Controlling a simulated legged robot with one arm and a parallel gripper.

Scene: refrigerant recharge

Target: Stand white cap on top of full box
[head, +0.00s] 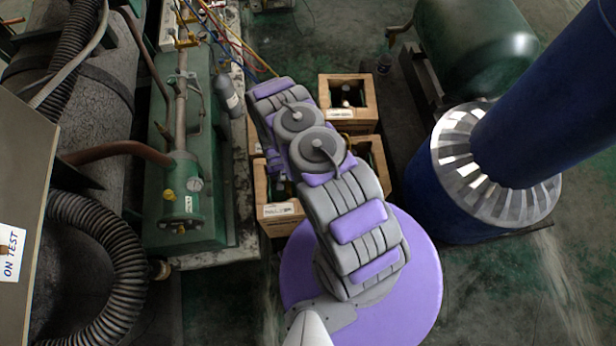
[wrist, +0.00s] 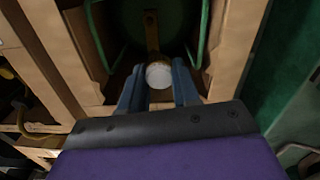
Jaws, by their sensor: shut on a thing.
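The white cap (wrist: 158,75) shows in the wrist view as a round white top between the blue fingers of my gripper (wrist: 158,91). My gripper is shut on the cap. Just beyond it is an open wooden box (wrist: 236,45) with dark contents and green edges inside; I cannot tell whether the cap touches it. In the head view, wooden boxes stand in a cluster: one at the back (head: 347,84), one at the front left (head: 281,211) and one at the right (head: 378,158). My arm hides parts of them and my gripper there. I cannot tell which box is full.
A green machine (head: 185,215) with a gauge and a grey cylinder (head: 228,96) stand left of the boxes. A blue column with a metal collar (head: 490,170) and a green tank (head: 475,50) stand at right. Open floor (head: 500,290) shows at lower right.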

